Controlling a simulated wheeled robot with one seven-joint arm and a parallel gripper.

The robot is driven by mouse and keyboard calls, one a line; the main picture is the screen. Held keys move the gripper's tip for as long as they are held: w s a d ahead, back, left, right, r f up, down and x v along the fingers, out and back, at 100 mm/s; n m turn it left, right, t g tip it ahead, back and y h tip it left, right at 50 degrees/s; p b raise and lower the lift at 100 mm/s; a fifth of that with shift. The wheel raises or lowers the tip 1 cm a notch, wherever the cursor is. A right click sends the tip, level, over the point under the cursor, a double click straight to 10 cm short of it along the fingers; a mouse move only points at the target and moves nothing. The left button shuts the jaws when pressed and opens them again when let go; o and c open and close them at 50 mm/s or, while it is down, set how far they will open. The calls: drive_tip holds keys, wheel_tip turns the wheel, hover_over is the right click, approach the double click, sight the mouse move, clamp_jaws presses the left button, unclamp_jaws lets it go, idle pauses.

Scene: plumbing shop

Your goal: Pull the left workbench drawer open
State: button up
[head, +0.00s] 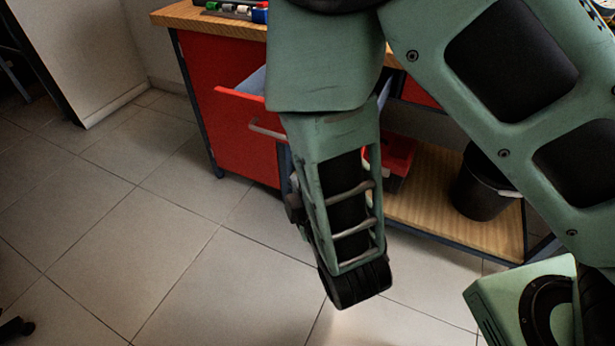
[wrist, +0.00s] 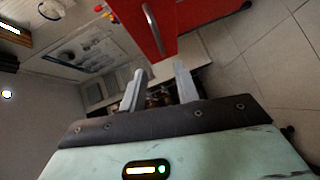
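The left workbench drawer stands partly open in the head view. Its red front (head: 236,100) sticks out from the bench, and a strip of its grey inside (head: 254,82) shows behind it. Its metal bar handle (head: 266,132) is partly covered by my arm, which hides the drawer's right part. In the wrist view a bar handle (wrist: 152,28) on a red front (wrist: 128,14) lies beyond my fingertips. My gripper (wrist: 160,70) has its two fingers apart, with nothing seen held between them. In the head view the gripper itself cannot be made out behind my arm.
The workbench has a wooden top (head: 215,23) with small coloured items on it. Its wooden lower shelf (head: 425,215) carries a red bin (head: 398,155) and a black bucket (head: 482,190). The tiled floor (head: 110,220) at left is clear.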

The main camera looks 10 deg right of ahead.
drive_tip(key=shift+p+v, duration=1.85)
drive_tip(key=shift+v, duration=0.2)
